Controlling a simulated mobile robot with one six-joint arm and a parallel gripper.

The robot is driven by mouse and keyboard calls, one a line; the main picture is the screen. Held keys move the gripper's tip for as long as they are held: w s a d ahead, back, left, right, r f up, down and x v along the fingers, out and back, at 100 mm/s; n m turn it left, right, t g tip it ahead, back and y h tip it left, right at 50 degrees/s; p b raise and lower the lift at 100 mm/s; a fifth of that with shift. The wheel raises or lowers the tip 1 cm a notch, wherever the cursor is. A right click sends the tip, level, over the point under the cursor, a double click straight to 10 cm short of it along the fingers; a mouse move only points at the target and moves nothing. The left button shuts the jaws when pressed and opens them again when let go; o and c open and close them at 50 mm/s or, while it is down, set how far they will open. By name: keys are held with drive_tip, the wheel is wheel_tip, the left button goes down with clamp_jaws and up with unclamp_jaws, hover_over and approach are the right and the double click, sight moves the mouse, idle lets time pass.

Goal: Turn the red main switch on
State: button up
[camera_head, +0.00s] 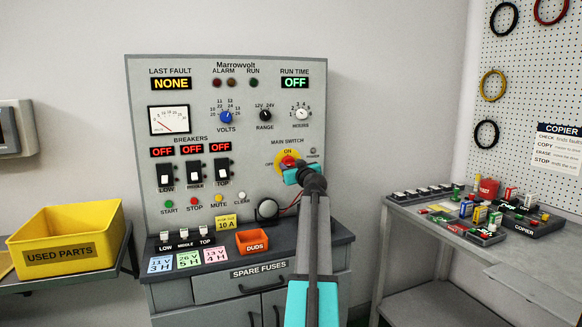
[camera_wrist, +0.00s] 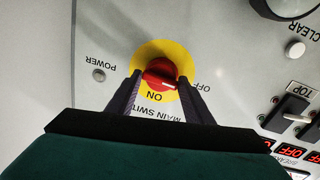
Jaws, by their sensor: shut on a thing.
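The red main switch (camera_head: 288,160) is a round knob on a yellow disc on the grey Marrowvolt panel (camera_head: 228,70). It also shows in the wrist view (camera_wrist: 158,70), upside down, with its white mark on the side toward OFF. My gripper (camera_wrist: 161,80) has its two dark fingers on either side of the knob and is shut on it. In the head view my gripper (camera_head: 294,172) hides the lower right of the switch. The POWER lamp (camera_wrist: 99,75) looks grey and unlit.
Three black breakers (camera_head: 194,172) stand under red OFF displays. The DUDS tray (camera_head: 252,242) and fuses are on the ledge below. A yellow USED PARTS bin (camera_head: 62,255) stands left. A bench with a COPIER unit (camera_head: 520,222) stands right.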

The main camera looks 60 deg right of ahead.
drive_tip(key=shift+w+a+r, duration=0.1)
drive_tip(key=shift+w, duration=0.15)
drive_tip(key=m+p, duration=0.1)
drive_tip(key=m, duration=0.3)
drive_tip(key=shift+r, duration=0.15)
drive_tip(key=m+p, duration=0.1)
drive_tip(key=m, duration=0.3)
drive_tip(key=shift+r+m+y+p, duration=0.1)
drive_tip(key=shift+m+y+p, duration=0.2)
drive_tip(key=shift+y+p, duration=0.1)
drive_tip(key=m+p, duration=0.2)
drive_tip(key=m, duration=0.2)
drive_tip(key=shift+d, duration=0.2)
drive_tip(key=m+p, duration=0.1)
drive_tip(key=m, duration=0.3)
drive_tip(key=shift+y+p, duration=0.4)
drive_tip(key=shift+s, duration=0.1)
drive_tip(key=o, duration=0.8)
drive_tip(key=shift+o, duration=0.2)
drive_tip(key=shift+s+f, duration=0.1)
drive_tip(key=shift+f, duration=0.15)
